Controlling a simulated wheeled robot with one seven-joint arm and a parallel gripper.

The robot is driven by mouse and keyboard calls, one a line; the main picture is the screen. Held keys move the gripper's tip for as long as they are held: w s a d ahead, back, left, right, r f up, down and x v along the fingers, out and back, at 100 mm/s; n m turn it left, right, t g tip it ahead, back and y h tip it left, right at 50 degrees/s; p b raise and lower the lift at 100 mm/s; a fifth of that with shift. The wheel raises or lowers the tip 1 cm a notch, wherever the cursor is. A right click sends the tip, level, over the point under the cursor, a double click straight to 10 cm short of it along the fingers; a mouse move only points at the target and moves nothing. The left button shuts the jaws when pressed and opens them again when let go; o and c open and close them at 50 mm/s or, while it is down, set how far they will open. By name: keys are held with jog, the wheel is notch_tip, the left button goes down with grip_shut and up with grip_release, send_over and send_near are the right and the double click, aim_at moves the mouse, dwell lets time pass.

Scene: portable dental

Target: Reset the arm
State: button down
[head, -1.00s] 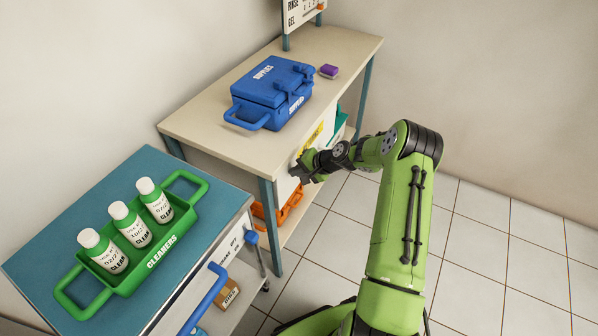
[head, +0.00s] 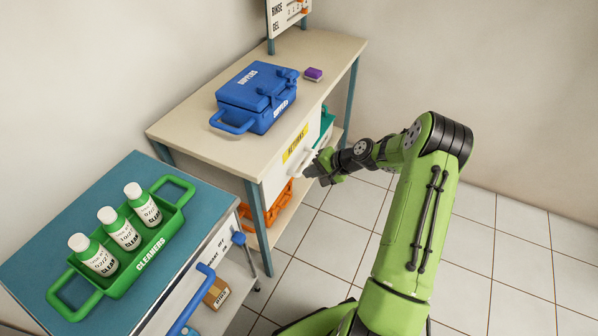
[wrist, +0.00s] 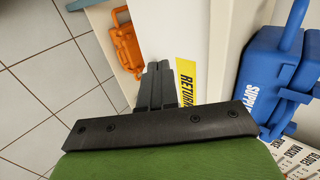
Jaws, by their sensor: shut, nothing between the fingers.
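My gripper (head: 309,174) is at the end of my green arm, beside the white drawer front (head: 290,162) with a yellow label under the beige table. In the wrist view my gripper's dark fingers (wrist: 158,70) are together with nothing between them. They lie in front of the white drawer front (wrist: 188,30), left of its yellow label. In the head view the fingertips are close to the drawer's handle; I cannot tell whether they touch it.
A blue supplies case (head: 258,97) and a purple block (head: 313,74) stand on the beige table (head: 190,127). An orange container (head: 268,210) sits below. A green carrier (head: 130,270) with white-capped bottles stands on the blue-topped cart (head: 75,215). Open tiled floor lies to the right.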

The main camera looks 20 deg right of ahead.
jog(key=shift+v, duration=0.8)
jog(key=s+a+r+n+g+h+p, duration=0.2)
jog(key=s+a+r+n+p, duration=0.25)
jog(key=r, duration=0.65)
jog(key=s+a+r+n+g+h+p, duration=0.1)
jog(key=s+a+r+n+h, duration=0.15)
jog(key=s+a+r, duration=0.7)
jog(key=s+a+r+n+t+h+p, duration=0.1)
jog(key=s+r+n+p, duration=0.2)
jog(key=s+r, duration=1)
jog(key=s+p, duration=0.1)
jog(key=s, duration=0.2)
jog(key=shift+s+a, duration=0.25)
jog(key=shift+a, duration=0.1)
